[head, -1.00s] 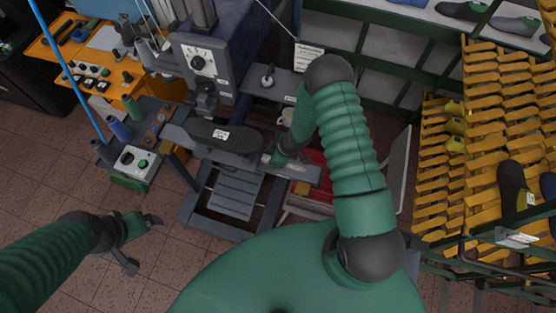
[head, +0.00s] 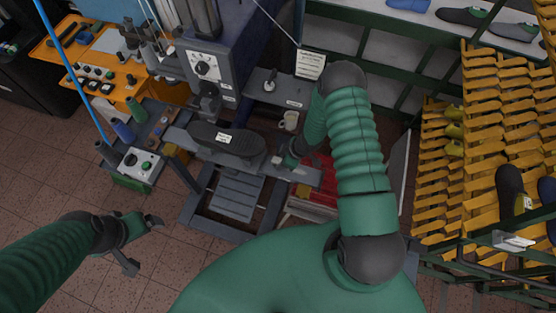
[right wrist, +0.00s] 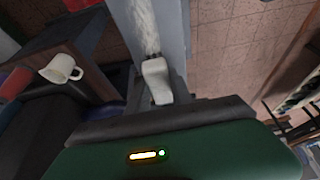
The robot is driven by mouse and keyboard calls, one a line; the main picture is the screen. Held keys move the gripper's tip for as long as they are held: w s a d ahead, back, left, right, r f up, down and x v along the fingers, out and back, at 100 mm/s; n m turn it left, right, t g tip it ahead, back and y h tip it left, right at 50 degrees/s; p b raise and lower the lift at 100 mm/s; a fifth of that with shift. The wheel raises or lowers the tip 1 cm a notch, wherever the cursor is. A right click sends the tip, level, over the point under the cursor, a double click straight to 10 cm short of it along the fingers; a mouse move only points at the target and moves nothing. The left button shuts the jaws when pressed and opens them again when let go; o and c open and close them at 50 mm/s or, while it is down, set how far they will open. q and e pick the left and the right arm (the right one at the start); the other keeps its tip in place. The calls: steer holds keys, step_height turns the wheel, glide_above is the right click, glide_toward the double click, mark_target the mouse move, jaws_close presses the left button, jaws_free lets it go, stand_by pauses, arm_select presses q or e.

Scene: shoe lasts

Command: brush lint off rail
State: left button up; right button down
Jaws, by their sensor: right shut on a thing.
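The grey rail (head: 305,174) runs along the front of the machine in the head view. In the right wrist view the rail (right wrist: 172,25) carries a strip of whitish, fuzzy lint (right wrist: 143,28). My right gripper (head: 288,160) is low over the rail's right part. It is shut on a pale-handled brush (right wrist: 157,78), whose dark end points at the lint strip. Whether the bristles touch the rail I cannot tell. The arm and gripper hide most of the brush in the head view. My left gripper (head: 144,243) is open and empty over the floor at the left.
A white mug (head: 289,121) stands behind the gripper, also in the right wrist view (right wrist: 61,68). A yellow rack (head: 480,150) stands at right. Tiled floor is open at lower left.

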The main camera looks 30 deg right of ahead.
mark_target(297, 170)
steer(key=shift+s+d, duration=0.95)
steer(key=shift+s, duration=0.15)
steer(key=shift+s+d, duration=0.45)
steer(key=shift+d, duration=0.1)
steer(key=shift+s+d+p, duration=0.35)
steer(key=shift+s+d, duration=0.4)
steer(key=shift+s, duration=0.1)
steer(key=shift+s+d+f, duration=0.1)
steer(key=shift+s+d, duration=1)
steer(key=shift+s, duration=0.2)
steer(key=shift+s+d, duration=0.85)
steer(key=shift+s, duration=0.05)
steer(key=shift+s+d, duration=0.25)
steer(key=shift+w+a, duration=1.5)
steer(key=shift+w, duration=0.2)
steer(key=shift+w+a, duration=0.75)
steer(key=shift+w, duration=0.15)
steer(key=shift+w+a, duration=1.15)
steer(key=shift+a, duration=0.1)
steer(key=shift+w+a, duration=1.05)
steer(key=shift+w, duration=0.3)
steer(key=shift+w+a, duration=1)
steer(key=shift+w, duration=0.2)
